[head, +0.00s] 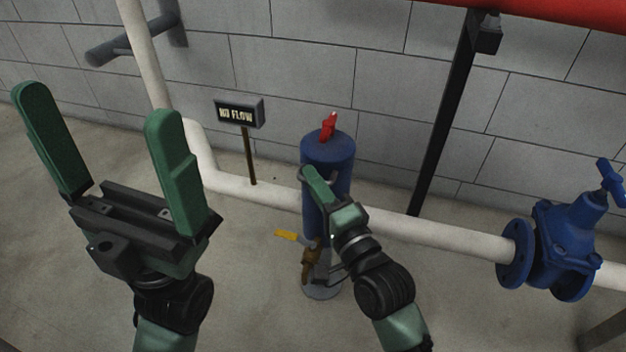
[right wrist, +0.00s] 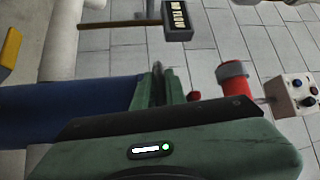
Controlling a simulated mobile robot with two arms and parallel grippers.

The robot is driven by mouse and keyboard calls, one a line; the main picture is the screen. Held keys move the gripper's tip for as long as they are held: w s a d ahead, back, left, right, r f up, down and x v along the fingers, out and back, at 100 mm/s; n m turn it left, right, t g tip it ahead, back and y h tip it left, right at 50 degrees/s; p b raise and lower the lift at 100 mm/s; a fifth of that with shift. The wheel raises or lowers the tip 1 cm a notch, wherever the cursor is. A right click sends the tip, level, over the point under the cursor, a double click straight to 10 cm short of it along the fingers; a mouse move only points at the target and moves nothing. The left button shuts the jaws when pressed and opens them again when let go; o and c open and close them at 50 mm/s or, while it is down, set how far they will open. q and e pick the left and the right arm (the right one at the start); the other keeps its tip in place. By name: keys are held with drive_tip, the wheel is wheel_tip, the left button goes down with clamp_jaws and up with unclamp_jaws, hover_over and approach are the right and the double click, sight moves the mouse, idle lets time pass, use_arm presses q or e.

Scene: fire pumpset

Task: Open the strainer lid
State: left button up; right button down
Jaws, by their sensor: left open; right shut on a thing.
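The blue upright strainer (head: 328,160) stands on the white pipe line, with a red handle (head: 329,125) on its top. The lid looks closed. My right gripper (head: 316,180) is at the strainer's upper front side, shut on a thin grey handle (head: 303,172) there; its fingers hide most of the grip. In the right wrist view the blue strainer body (right wrist: 60,115) lies left of my right gripper (right wrist: 163,88), and the held part is mostly hidden. My left gripper (head: 100,108) is open and empty, raised at the left, well apart from the strainer.
A yellow-handled valve (head: 287,235) sits low on the strainer. A "NO FLOW" sign (head: 238,112) stands behind left. The white pipe (head: 440,230) runs right to a blue valve (head: 565,240). A black post (head: 445,120) stands by the wall. Floor in front is bare.

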drive_tip(key=shift+r+p, duration=0.4)
drive_tip(key=shift+r, duration=0.1)
drive_tip(key=shift+r, duration=0.1)
